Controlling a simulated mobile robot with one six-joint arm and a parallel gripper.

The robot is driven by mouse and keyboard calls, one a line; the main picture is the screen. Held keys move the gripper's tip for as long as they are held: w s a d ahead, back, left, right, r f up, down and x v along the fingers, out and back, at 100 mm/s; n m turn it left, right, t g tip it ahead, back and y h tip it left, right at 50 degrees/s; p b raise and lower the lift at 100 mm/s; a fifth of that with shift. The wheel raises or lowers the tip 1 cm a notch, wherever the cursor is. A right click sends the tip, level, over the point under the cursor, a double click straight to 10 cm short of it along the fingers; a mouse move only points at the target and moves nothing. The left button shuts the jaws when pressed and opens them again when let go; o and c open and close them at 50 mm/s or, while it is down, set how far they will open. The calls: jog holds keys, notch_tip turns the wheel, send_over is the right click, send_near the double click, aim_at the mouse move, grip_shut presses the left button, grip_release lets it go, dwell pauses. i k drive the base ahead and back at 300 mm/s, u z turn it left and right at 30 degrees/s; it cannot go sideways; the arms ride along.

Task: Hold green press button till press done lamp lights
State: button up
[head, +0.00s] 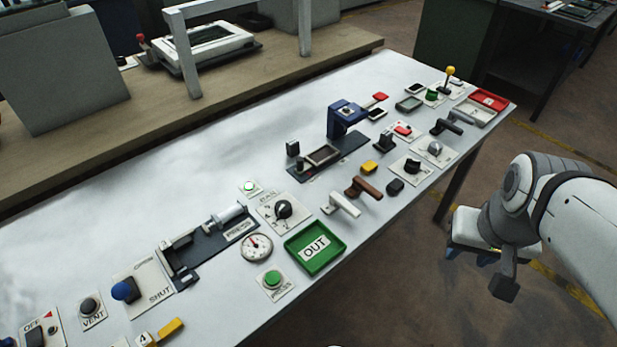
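The green press button (272,279) sits on a small white plate marked PRESS near the front edge of the panel table, left of the green OUT tray (316,247). A small green round fitting on a white plate (249,187) stands farther back, behind the press cylinder (226,216); it may be the lamp, but its label and whether it is lit are too small to tell. My gripper (487,258) hangs beyond the table's front edge at the right, well apart from the button.
A gauge (257,246), a black dial (283,208) and a white lever (341,204) surround the press area. The table's back left surface (120,215) is clear.

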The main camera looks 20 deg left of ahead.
aim_at(272, 279)
jog(key=z, duration=0.1)
jog(key=k, duration=1.2)
jog(key=u, duration=0.95)
jog(key=i, duration=1)
jog(key=u, duration=0.05)
